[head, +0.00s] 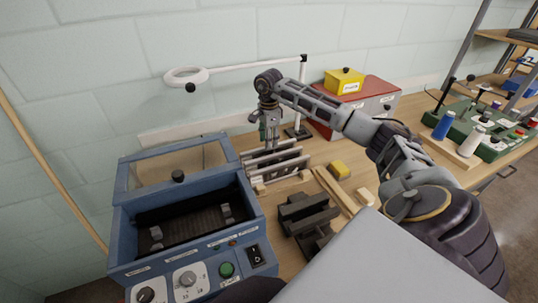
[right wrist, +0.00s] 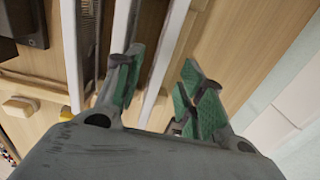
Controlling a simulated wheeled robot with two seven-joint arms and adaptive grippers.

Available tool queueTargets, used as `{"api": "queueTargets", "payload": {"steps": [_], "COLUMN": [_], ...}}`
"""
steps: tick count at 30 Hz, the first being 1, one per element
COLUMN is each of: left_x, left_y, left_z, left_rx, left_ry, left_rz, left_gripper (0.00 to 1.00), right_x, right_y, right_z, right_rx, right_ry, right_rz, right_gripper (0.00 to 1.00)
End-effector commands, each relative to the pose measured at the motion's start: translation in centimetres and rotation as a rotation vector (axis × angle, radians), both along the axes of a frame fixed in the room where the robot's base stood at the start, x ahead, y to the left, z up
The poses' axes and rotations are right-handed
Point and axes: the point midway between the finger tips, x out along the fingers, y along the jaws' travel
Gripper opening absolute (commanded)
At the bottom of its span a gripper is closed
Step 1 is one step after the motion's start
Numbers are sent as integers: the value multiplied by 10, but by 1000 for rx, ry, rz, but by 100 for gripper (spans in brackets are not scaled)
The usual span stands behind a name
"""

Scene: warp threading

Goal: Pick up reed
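Several long, pale-edged reeds (head: 281,162) stand side by side in a wooden rack (head: 259,188) near the middle of the head view. My right gripper (head: 269,135) points down just above the rear of the rack. In the right wrist view, its green-padded fingers (right wrist: 160,82) are apart. One pale reed bar (right wrist: 166,58) runs through the gap between them, and other reed bars (right wrist: 125,25) lie to the left, beyond the left finger. I cannot tell whether a finger touches a reed. My left gripper is not in view.
A blue machine (head: 187,279) with an open-topped bay stands left of the rack. A red box (head: 378,97), magnifier lamp (head: 187,75) and green spool stand (head: 465,127) stand around.

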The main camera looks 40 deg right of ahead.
Motion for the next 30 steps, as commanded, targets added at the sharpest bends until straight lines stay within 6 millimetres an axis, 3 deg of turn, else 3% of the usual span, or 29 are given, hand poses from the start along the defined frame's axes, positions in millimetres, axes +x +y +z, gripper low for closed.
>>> {"api": "queueTargets", "payload": {"steps": [13, 29, 30], "left_x": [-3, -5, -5], "left_y": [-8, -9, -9], "left_z": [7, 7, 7], "left_rx": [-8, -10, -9], "left_ry": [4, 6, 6], "left_rz": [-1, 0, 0], "left_gripper": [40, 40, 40], "right_x": [0, 0, 0], "right_y": [-1, -2, -2], "right_z": [-40, -42, -42], "right_rx": [0, -1, -1], "right_ry": [1, 0, 0], "right_rz": [1, 0, 0], "right_gripper": [39, 39, 34]}}
